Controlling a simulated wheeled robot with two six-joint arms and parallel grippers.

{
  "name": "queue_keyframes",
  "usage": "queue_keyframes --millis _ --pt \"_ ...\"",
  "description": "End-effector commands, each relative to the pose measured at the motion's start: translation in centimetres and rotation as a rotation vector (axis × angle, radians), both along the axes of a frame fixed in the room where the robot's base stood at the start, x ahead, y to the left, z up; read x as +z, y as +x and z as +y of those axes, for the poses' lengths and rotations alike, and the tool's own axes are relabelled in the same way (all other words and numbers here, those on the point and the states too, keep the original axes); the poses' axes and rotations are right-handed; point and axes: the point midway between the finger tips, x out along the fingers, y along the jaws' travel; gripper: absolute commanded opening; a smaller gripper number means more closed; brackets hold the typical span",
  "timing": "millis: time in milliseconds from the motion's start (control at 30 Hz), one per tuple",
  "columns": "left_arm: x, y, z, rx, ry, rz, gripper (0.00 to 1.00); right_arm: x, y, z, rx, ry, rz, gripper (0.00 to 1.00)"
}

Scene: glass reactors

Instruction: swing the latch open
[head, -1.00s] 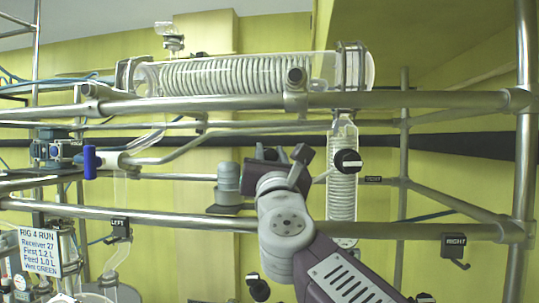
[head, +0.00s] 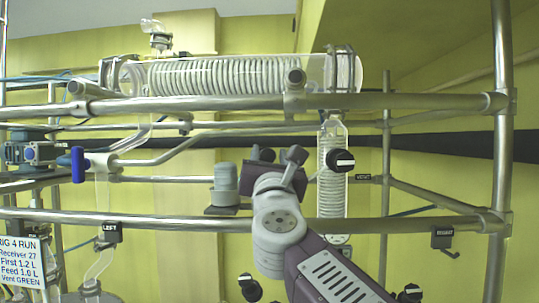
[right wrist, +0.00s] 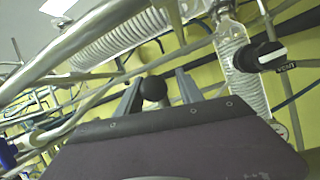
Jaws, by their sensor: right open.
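A black ball knob (right wrist: 153,88) on a short grey stem shows between my right gripper's fingers (right wrist: 160,93) in the right wrist view. It may be the latch's handle, but I cannot tell for sure. The fingers are apart on either side of it, and no contact shows. In the head view my right gripper (head: 277,165) is raised at the middle of the rig, with a dark round part (head: 263,156) behind its fingers. The latch's body is not clearly visible. My left gripper is not in view.
Metal rails (head: 170,217) cross in front and above. A glass coil condenser (head: 230,76) lies along the top; a black-knobbed valve (head: 341,160) on a vertical coil stands right of my gripper. A grey cylinder (head: 225,184) and a blue handle (head: 78,164) are at left.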

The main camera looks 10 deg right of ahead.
Motion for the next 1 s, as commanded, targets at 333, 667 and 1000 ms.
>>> queue_keyframes --millis 333,667,1000 --pt "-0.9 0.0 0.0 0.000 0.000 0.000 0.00 -0.5 -0.9 0.0 -0.001 0.002 -0.005 0.43" --pt "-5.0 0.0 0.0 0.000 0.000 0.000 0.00 -3.5 -6.7 1.0 0.003 0.002 -0.002 0.43" --pt "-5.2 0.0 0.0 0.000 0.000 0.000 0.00 -3.5 -7.8 1.1 -0.001 0.001 0.002 0.43"
